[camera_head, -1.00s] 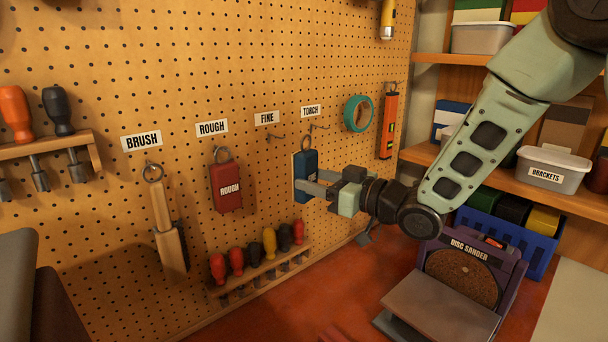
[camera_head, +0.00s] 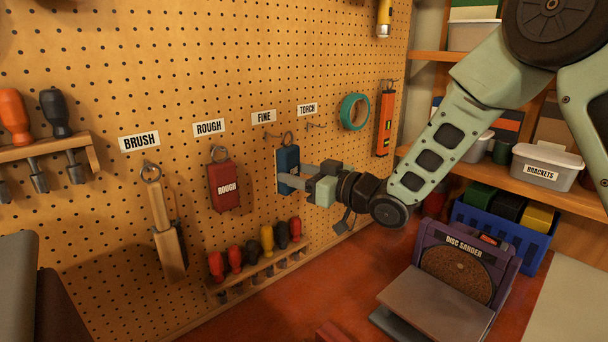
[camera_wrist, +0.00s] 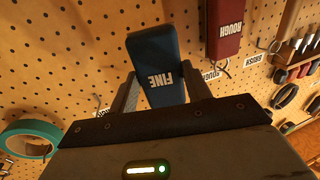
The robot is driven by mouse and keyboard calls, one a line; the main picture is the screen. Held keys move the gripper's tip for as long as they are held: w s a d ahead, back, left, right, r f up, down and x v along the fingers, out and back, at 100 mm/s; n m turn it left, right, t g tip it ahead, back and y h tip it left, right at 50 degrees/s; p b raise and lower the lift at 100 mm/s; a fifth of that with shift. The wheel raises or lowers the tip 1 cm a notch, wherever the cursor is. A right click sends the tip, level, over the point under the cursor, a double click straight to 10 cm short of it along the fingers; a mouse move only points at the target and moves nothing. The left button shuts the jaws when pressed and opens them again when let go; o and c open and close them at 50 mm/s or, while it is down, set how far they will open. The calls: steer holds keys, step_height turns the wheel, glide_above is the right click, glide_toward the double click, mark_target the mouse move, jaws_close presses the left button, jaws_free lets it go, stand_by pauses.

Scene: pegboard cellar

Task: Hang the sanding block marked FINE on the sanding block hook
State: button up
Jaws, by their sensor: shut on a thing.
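The blue sanding block (camera_head: 288,160) is held at the pegboard under the FINE label (camera_head: 264,117). In the wrist view the block (camera_wrist: 155,55) shows its FINE marking, upside down. My gripper (camera_head: 292,178) is shut on it, with one finger on each side; the fingers also show in the wrist view (camera_wrist: 162,92). A wire ring (camera_head: 288,138) stands up from the block's top. It overlaps the place of the FINE hook in the picture. I cannot tell whether the ring is around the hook or only in front of it.
The red ROUGH block (camera_head: 224,186) hangs just left. The TORCH hook (camera_head: 316,125) is bare, with green tape (camera_head: 354,112) beyond it. A screwdriver rack (camera_head: 262,268) sits below. The brush (camera_head: 165,220) hangs further left. The disc sander (camera_head: 455,270) stands on the red bench at right.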

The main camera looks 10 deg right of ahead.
steer(key=shift+w+a+p, duration=0.25)
steer(key=shift+w+a, duration=0.25)
steer(key=shift+w, duration=0.2)
steer(key=shift+w+a+p, duration=0.25)
steer(key=shift+w+a, duration=0.2)
steer(key=shift+w, duration=0.25)
steer(key=shift+w+a+f+b, duration=0.4)
steer(key=shift+w+f+b, duration=0.2)
steer(key=shift+b, duration=0.25)
steer(key=shift+r, duration=0.1)
steer(key=o, duration=1.5)
steer(key=shift+c, duration=0.2)
steer(key=shift+d, duration=0.1)
